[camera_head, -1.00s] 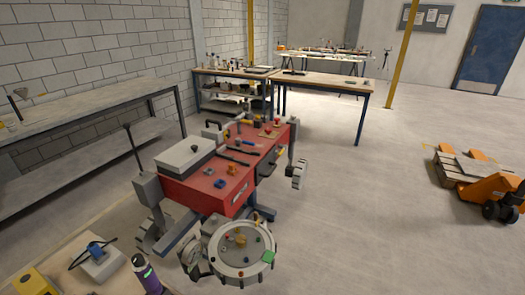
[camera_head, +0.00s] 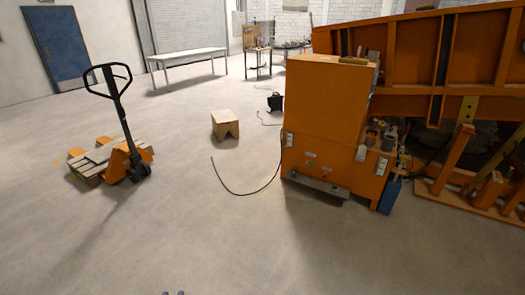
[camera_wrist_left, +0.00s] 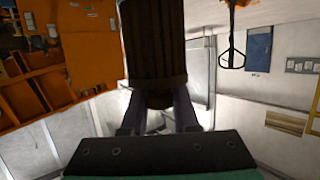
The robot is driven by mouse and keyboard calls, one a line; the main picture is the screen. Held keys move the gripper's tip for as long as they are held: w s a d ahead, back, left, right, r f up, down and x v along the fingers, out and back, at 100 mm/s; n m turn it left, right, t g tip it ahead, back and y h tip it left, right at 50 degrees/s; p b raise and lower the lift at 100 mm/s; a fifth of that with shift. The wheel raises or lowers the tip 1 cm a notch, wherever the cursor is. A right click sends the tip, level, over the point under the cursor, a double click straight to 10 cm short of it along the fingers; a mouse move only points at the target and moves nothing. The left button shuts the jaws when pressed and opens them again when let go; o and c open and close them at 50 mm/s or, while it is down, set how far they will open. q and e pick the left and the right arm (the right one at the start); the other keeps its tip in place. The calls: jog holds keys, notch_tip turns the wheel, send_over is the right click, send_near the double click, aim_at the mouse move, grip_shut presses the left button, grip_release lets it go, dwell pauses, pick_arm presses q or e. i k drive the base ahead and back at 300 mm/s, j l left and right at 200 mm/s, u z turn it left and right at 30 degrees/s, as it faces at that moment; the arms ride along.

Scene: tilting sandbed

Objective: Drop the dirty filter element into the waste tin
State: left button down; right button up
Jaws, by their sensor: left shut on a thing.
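The filter element (camera_wrist_left: 153,45) is a dark, ribbed cylinder in the upper middle of the left wrist view. My left gripper (camera_wrist_left: 158,108) is shut on its lower end, one finger on each side, and the element extends away from the wrist. In the head view only two small dark tips show at the bottom edge, and I cannot tell what they belong to. I cannot pick out the waste tin for certain. A small dark container (camera_head: 275,102) stands on the floor beyond the orange cabinet. My right gripper is not in view.
A large orange cabinet (camera_head: 322,125) joined to an orange frame (camera_head: 440,48) fills the right. A cable (camera_head: 232,190) lies on the floor before it. A pallet truck (camera_head: 136,160) stands left, a box (camera_head: 225,124) in the middle. The near floor is clear.

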aim_at(371, 58)
jog(key=i+l+z, duration=0.95)
jog(key=i+z, duration=0.15)
jog(key=i, duration=0.25)
jog(key=i+z, duration=0.35)
jog(key=i, duration=0.15)
